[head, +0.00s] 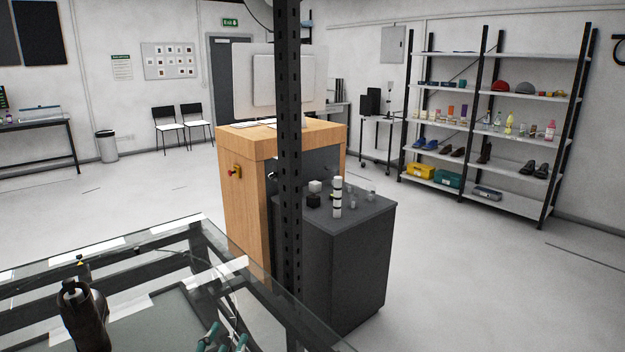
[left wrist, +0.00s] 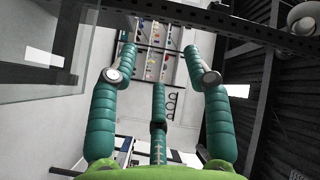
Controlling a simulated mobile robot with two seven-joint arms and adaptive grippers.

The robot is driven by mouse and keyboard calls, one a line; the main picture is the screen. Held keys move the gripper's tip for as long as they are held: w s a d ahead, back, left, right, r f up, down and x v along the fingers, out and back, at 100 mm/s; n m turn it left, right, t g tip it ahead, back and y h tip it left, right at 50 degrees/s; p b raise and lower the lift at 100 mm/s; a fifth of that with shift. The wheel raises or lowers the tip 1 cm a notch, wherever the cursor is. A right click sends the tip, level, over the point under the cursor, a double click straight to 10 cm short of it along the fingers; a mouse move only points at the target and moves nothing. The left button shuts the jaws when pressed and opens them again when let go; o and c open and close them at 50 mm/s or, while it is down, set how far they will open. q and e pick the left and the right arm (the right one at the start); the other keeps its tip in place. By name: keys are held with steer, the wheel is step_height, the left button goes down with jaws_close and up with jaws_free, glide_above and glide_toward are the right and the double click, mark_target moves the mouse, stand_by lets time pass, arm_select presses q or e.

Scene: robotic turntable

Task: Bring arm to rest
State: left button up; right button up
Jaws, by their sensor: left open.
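My left gripper (head: 222,340) shows at the bottom edge of the head view, where only its teal fingers are visible. In the left wrist view, the gripper (left wrist: 160,58) has its teal fingers spread apart, with nothing between them. The fingers point toward the far shelves. My left arm is mostly out of the head view. My right gripper is in neither view.
A glass-topped table (head: 130,244) fills the lower left, with a dark object (head: 85,318) there. A black perforated post (head: 289,150) stands before the wooden desk (head: 247,200) and dark cabinet (head: 345,265). Open floor (head: 480,290) lies to the right, before the shelves (head: 490,93).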

arm_select(q)
steer(key=s+a+f+n+g+y, duration=0.15)
steer(key=s+f+n+g, duration=0.45)
steer(key=s+f, duration=0.6)
steer(key=s+a+f+n+g, duration=0.25)
steer(key=s+f+g, duration=0.55)
steer(key=s, duration=0.7)
step_height(320, 180, down, 22)
steer(key=s+g, duration=0.1)
steer(key=s, duration=0.1)
steer(key=s+a+f+g, duration=0.1)
steer(key=s+a+f, duration=0.1)
steer(key=s+f, duration=1.2)
steer(key=shift+s+f, duration=0.25)
steer(key=shift+s, duration=0.7)
steer(key=shift+a+n, duration=0.1)
steer(key=shift+n, duration=0.15)
